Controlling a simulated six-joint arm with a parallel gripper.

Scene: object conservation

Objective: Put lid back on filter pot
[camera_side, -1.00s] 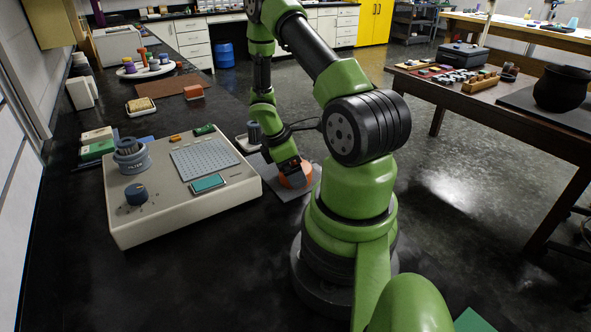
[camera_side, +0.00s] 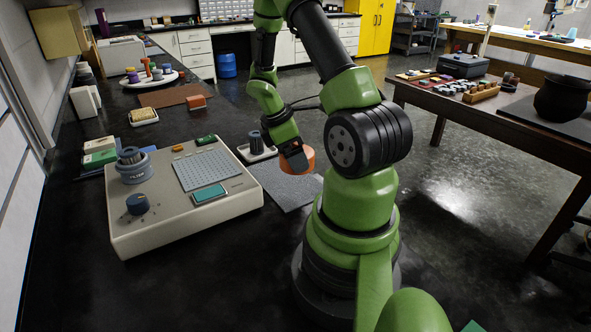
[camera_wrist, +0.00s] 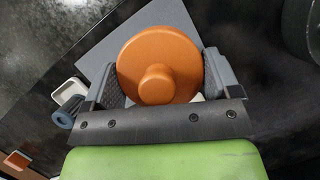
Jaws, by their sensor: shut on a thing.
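The orange round lid (camera_side: 305,160) with a central knob is held by my gripper (camera_side: 294,157), above the grey mat. The wrist view shows the lid (camera_wrist: 160,52) from above, with the fingers of my gripper (camera_wrist: 163,78) shut on its two sides. The filter pot (camera_side: 136,173) is a blue-grey ringed cup marked FILTER, on the back left of a beige console. A dark ribbed piece stands up out of its open top. My gripper is to the right of the pot, well apart from it.
A ribbed cylinder (camera_side: 255,142) stands in a white tray behind the grey mat (camera_side: 285,190). Green and white boxes (camera_side: 100,152) lie behind the console. The dark bench in front is clear.

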